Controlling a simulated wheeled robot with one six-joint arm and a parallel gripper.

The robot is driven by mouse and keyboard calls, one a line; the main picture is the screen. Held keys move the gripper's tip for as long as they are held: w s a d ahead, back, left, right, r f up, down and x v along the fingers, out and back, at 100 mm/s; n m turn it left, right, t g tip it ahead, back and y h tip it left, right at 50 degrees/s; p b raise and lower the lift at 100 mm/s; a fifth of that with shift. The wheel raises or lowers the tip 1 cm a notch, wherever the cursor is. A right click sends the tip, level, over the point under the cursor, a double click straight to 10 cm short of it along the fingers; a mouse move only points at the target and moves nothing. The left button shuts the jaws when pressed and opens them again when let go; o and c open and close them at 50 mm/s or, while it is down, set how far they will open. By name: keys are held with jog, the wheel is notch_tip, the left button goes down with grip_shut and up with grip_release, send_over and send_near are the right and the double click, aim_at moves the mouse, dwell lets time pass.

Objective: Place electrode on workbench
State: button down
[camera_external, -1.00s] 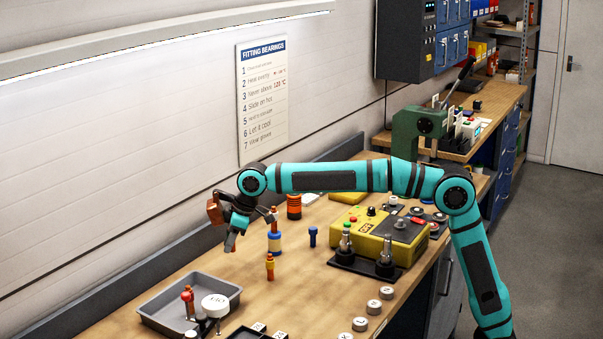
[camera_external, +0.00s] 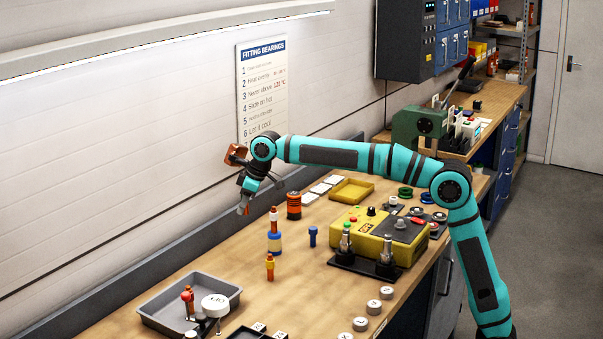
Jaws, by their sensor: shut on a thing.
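My gripper (camera_external: 258,197) is up at the back of the workbench (camera_external: 330,215), near the wall, above and left of the orange-and-black striped cylinder. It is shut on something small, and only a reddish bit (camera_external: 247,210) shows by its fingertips. I take this bit for the electrode, but its shape is mostly hidden by the fingers. The gripper and the thing in it appear clear of the bench top.
A grey tray (camera_external: 160,318) is front left. A yellow control box (camera_external: 365,237) stands right, a yellow tray (camera_external: 351,190) behind it. Bare wood lies between.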

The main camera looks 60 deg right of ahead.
jog(key=w+d+r+m+h, duration=0.1)
jog(key=w+d+m, duration=0.15)
jog(key=d, duration=1.95)
jog(key=w+d+m+h, duration=0.1)
jog(key=d+m, duration=0.3)
jog(key=d, duration=1.8)
jog(key=s+d+f+m+h, duration=0.1)
jog(key=s+d+f+m, duration=0.15)
jog(key=d, duration=0.95)
jog(key=s+d+f+m+g+h, duration=0.1)
jog(key=s+d+m, duration=0.25)
jog(key=d, duration=0.95)
jog(key=s+d+f+m+h, duration=0.1)
jog(key=s+d+m, duration=0.2)
jog(key=d, duration=0.9)
jog(key=shift+h, duration=0.3)
jog(key=shift+f, duration=3.85)
jog(key=c, duration=1.5)
grip_release()
jog(key=shift+f, duration=0.15)
jog(key=shift+c, duration=0.2)
jog(key=o, duration=0.4)
jog(key=shift+c, duration=0.2)
